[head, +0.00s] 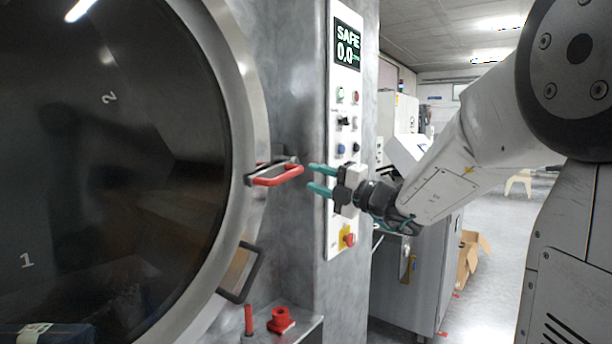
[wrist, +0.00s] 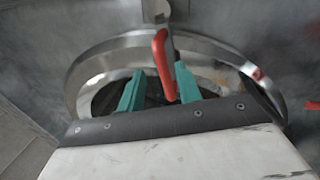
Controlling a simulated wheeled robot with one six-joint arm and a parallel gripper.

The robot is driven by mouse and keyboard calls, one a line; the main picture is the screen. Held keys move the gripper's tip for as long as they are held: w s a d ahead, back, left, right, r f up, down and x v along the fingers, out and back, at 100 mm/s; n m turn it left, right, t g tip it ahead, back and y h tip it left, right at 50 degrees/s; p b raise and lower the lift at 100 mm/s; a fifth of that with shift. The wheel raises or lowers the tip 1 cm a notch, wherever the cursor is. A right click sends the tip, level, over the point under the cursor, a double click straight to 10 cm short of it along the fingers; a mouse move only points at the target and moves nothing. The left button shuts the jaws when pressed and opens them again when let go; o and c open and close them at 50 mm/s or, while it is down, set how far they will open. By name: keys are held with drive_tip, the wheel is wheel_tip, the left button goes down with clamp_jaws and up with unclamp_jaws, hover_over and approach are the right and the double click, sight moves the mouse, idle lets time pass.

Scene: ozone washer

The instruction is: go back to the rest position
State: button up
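My gripper (head: 314,180) has two teal fingers and is open, with a clear gap between the fingertips. It points left toward the washer door. A red handle (head: 278,175) on the door's latch lies just left of the fingertips, with a small gap in the head view. In the wrist view the red handle (wrist: 163,62) shows ahead, between the lines of the two teal fingers (wrist: 158,90). Nothing is held. The round washer door (head: 240,100) has a metal rim and dark glass and looks closed.
A control panel (head: 345,110) with a display reading SAFE 0.0 stands behind my gripper. A black door handle (head: 240,272) and a red knob (head: 281,320) are lower down. A grey cabinet (head: 415,280) and a cardboard box (head: 468,255) stand to the right. Floor at right is open.

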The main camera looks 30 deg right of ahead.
drive_tip(key=shift+s+d+f, duration=0.1)
drive_tip(key=shift+s+d, duration=0.15)
drive_tip(key=shift+s, duration=0.15)
